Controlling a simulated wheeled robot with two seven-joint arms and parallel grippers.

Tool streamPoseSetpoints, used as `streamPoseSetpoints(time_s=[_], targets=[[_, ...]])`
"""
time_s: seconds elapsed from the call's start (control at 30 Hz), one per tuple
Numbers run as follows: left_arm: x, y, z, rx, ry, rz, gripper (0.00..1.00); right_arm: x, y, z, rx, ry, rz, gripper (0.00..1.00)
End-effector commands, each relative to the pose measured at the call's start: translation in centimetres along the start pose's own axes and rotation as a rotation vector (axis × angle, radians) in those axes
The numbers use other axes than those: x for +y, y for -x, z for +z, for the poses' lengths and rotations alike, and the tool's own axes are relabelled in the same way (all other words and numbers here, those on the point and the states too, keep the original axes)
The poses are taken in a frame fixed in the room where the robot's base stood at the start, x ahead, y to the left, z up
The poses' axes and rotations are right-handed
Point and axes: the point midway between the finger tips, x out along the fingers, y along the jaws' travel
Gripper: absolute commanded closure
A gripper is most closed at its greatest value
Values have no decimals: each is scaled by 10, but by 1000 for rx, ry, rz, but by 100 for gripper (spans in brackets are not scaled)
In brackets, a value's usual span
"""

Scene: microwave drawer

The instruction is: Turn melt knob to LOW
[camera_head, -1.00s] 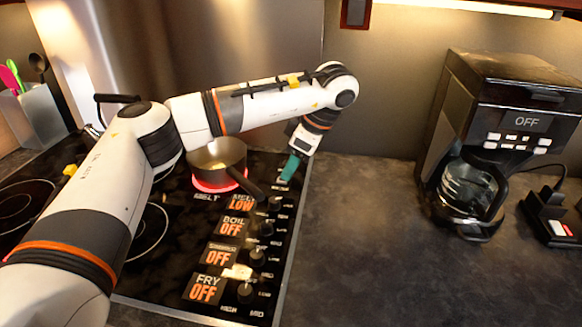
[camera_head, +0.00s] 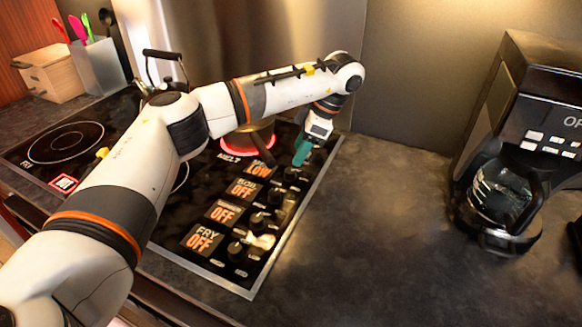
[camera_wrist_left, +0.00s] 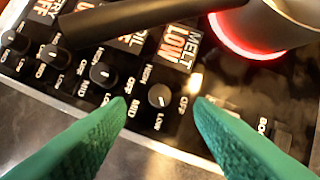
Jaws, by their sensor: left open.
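The melt knob (camera_wrist_left: 160,96) is a round black knob with a pale mark, between the HIGH, OFF, MID and LOW labels in the left wrist view. The melt display (camera_wrist_left: 178,45) beside it reads LOW in orange; it also shows in the head view (camera_head: 257,169). My left gripper (camera_head: 301,154) is over the far right of the control panel. Its green fingers are open in the left wrist view, with the knob showing between their tips and apart from them. Whether the fingers overlap the knob in height is unclear. My right gripper is not in view.
A pot glimpsed behind my left arm sits on the glowing red burner (camera_head: 246,146); its dark handle (camera_wrist_left: 130,20) reaches over the panel. Other knobs (camera_wrist_left: 103,74) line up beside the melt knob. A coffee maker (camera_head: 520,130) stands right; the counter (camera_head: 390,240) between is clear.

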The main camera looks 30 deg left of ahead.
Motion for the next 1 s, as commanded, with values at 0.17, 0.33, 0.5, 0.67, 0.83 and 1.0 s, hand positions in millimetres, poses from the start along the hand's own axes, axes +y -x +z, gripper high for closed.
streamPoseSetpoints(time_s=[0.17, 0.33, 0.5, 0.67, 0.83, 1.0], targets=[[0, -33, 2, -3, -1, 1, 52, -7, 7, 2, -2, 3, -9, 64], [0, -54, 1, -1, -1, 0, 52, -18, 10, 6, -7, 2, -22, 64], [0, -62, 1, -1, -1, -2, 52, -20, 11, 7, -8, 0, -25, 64], [0, -62, 0, -1, -1, -2, 52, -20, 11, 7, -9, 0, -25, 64], [0, -62, 0, -1, -1, -2, 67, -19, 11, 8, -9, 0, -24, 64], [0, -62, 0, -1, -1, -2, 94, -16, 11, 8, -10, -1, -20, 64]])
